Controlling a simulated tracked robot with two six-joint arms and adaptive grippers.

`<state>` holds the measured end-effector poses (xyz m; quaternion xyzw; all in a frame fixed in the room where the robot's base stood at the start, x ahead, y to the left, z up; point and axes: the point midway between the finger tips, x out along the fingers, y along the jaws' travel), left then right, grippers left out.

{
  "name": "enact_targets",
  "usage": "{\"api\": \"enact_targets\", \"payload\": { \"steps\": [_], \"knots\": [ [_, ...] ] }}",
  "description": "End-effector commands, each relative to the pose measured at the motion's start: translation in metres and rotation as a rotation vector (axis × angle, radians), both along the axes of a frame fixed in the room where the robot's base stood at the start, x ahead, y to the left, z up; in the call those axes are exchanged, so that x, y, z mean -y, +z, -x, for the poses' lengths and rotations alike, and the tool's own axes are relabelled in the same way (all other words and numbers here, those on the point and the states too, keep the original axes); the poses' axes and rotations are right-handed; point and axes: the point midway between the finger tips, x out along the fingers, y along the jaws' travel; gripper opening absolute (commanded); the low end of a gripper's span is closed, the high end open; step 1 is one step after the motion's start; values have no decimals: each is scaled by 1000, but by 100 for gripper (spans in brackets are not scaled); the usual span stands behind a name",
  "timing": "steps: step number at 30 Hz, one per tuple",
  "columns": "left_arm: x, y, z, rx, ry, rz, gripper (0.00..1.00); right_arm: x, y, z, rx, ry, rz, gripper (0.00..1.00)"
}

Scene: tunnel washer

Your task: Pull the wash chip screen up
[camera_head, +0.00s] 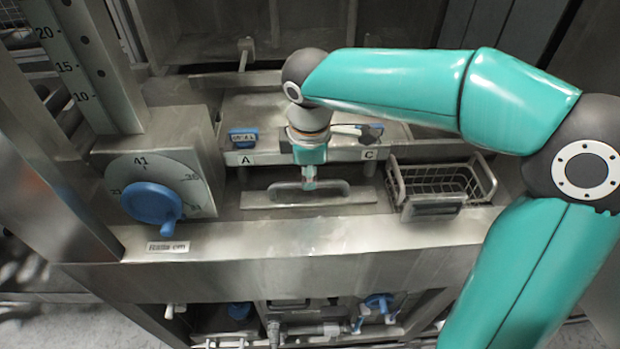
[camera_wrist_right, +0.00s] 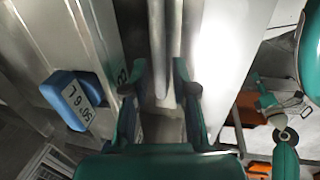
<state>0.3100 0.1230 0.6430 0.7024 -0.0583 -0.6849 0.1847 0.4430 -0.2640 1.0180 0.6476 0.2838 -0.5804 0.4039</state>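The wash chip screen (camera_head: 262,198) shows as a flat steel plate with a raised bar handle (camera_head: 337,186), set in the ledge in front of the A and C labels. My right gripper (camera_head: 309,183) points down at the middle of this handle. In the right wrist view its two fingers (camera_wrist_right: 162,92) stand apart, with a pale steel bar (camera_wrist_right: 159,45) between them and gaps beside it. It looks open around the handle. My left gripper does not show in the head view. Teal parts at the right of the wrist view seem to be mine, but their finger state is unclear.
A wire basket (camera_head: 440,184) sits right of the screen. A blue dial knob (camera_head: 152,202) stands at the left. Blue labelled blocks sit behind, one at left (camera_head: 243,137) and one in the wrist view (camera_wrist_right: 78,98).

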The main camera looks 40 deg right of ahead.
Motion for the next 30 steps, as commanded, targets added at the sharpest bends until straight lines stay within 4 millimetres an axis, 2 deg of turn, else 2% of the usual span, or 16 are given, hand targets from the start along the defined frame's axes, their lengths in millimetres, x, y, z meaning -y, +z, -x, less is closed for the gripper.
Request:
{"api": "enact_targets", "payload": {
  "steps": [1,6,17,22,30],
  "knots": [
    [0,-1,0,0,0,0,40,1,-8,-1,-3,0,1,27],
    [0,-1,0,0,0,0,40,3,-23,-4,-2,1,1,27],
    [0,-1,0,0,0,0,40,3,-27,-5,1,0,1,27],
    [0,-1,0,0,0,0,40,3,-27,-5,1,1,1,0],
    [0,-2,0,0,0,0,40,2,-27,-5,-1,1,0,0]
  ]
}}
